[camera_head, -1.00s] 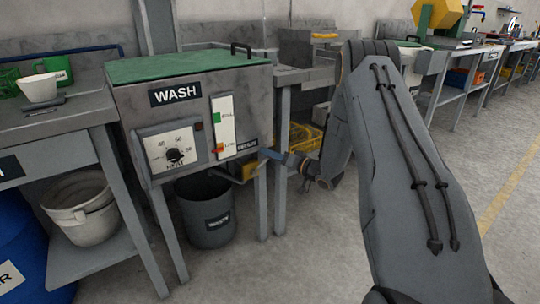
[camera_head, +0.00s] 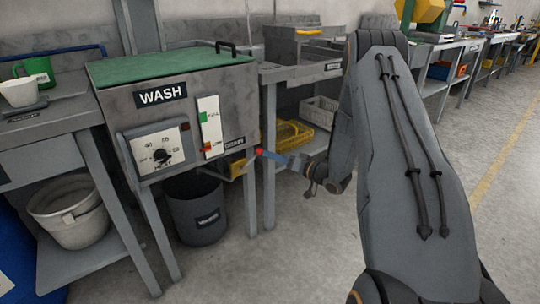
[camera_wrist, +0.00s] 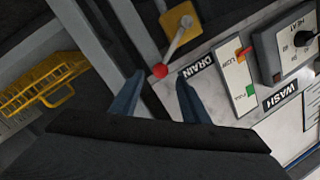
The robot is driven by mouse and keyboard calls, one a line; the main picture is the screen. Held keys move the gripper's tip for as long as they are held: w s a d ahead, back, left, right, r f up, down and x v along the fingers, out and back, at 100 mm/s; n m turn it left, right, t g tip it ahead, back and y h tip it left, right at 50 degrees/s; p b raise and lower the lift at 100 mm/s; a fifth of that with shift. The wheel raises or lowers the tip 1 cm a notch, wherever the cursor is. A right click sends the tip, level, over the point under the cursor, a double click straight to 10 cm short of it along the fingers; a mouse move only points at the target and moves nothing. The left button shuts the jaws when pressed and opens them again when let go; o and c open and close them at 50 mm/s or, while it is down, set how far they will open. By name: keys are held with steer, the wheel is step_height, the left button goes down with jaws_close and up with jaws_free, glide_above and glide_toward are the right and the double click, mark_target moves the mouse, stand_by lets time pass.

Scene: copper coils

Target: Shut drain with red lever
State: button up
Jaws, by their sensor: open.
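The grey WASH tank (camera_head: 120,104) with a green lid stands at the left in the head view. Its yellow drain valve (camera_head: 237,169) is at the lower right corner. In the wrist view the valve (camera_wrist: 180,30) carries a grey lever with a red ball end (camera_wrist: 160,71), beside the DRAIN label (camera_wrist: 196,66). My gripper (camera_wrist: 157,84) is open, with its blue fingers on either side of the view below the red ball. The ball appears just past the fingertips, between their lines; contact cannot be told. In the head view my gripper (camera_head: 275,158) is beside the red ball (camera_head: 258,152).
A dark grey bucket (camera_head: 197,212) stands under the tank. A grey shelf table with a yellow basket (camera_head: 287,138) is right of the tank; the basket (camera_wrist: 45,84) also shows in the wrist view. The tank's legs are close by. Open floor lies at the right.

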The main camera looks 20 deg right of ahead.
mark_target(251, 160)
steer(key=shift+m, duration=0.3)
steer(key=c, duration=0.6)
steer(key=shift+s+a+f+m, duration=0.1)
steer(key=shift+f+m, duration=0.05)
steer(key=shift+m, duration=0.45)
steer(key=c, duration=0.3)
steer(key=shift+s+a+f+m+h, duration=0.15)
steer(key=shift+m+h, duration=0.25)
steer(key=shift+m, duration=0.8)
jaws_close()
steer(key=s+f+m+t+h+p, duration=0.1)
steer(key=s+f+m+h, duration=0.1)
steer(key=m, duration=0.9)
steer(key=s+f+m+h+p, duration=0.1)
steer(key=s+f+m+h, duration=0.15)
steer(key=m, duration=0.75)
steer(key=w+a+r+b, duration=0.2)
steer(key=w+a, duration=0.2)
steer(key=w, duration=0.4)
steer(key=shift+w, duration=0.35)
